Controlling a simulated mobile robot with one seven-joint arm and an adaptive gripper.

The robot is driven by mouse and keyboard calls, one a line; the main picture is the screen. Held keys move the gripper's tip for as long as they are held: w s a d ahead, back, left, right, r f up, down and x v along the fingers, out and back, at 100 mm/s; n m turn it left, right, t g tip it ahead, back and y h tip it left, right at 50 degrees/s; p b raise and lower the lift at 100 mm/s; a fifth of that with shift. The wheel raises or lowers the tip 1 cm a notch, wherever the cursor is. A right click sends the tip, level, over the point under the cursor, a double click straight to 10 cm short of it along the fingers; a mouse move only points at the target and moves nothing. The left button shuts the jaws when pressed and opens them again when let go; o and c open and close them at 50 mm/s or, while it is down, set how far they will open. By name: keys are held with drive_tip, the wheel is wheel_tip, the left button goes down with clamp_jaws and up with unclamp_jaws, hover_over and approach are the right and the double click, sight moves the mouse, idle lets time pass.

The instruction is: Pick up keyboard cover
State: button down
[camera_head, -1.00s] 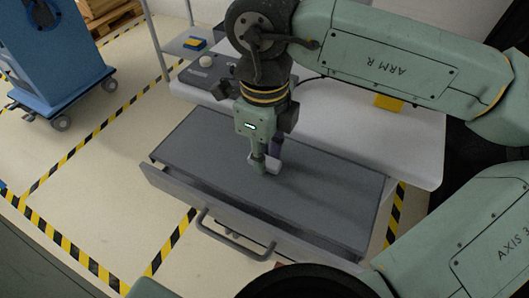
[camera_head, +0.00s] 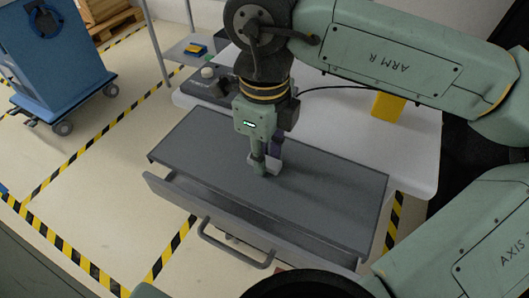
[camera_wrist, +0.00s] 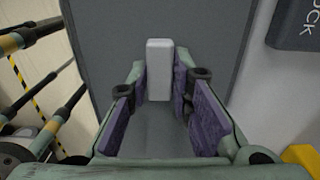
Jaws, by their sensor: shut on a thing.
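The keyboard cover (camera_head: 215,160) is a flat dark grey panel with a small light grey block handle, held a little above the grey pull-out drawer (camera_head: 185,197). My gripper (camera_head: 266,163) points down and is shut on the handle near the cover's middle. In the wrist view the handle (camera_wrist: 159,68) stands between the purple-padded fingers, with the cover (camera_wrist: 108,45) beyond it. A dark gap shows between the cover's front edge and the drawer front. What lies beneath the cover is hidden.
Behind the cover, a white cart top (camera_head: 345,140) carries a dark control box (camera_head: 208,87) with a pale knob and a yellow block (camera_head: 388,106). A blue wheeled cart (camera_head: 55,65) stands at the far left. Floor is free at left, between striped tape lines.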

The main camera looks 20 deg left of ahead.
drive_tip(key=shift+r+p, duration=0.6)
drive_tip(key=shift+r, duration=0.45)
